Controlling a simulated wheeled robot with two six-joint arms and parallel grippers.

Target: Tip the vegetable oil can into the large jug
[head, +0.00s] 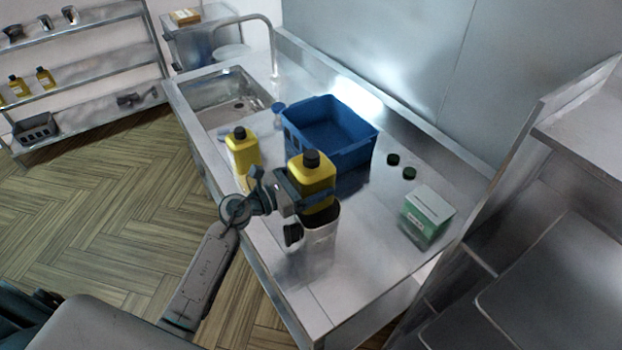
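A yellow can with a dark top (312,166) is upright, with the fingers of my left gripper (308,197) around its lower part. My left gripper appears shut on this can. A pale metallic jug (322,240) stands on the steel table directly below the can in the picture. A second yellow can with a dark cap (243,152) stands on the table to the left. My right gripper is not in view.
A blue crate (365,158) stands behind the held can. Two dark caps (393,159) and a green-and-white box (428,215) are on the right of the table (360,270). A sink (228,95) is at the far left end. Shelves (85,62) stand across the floor.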

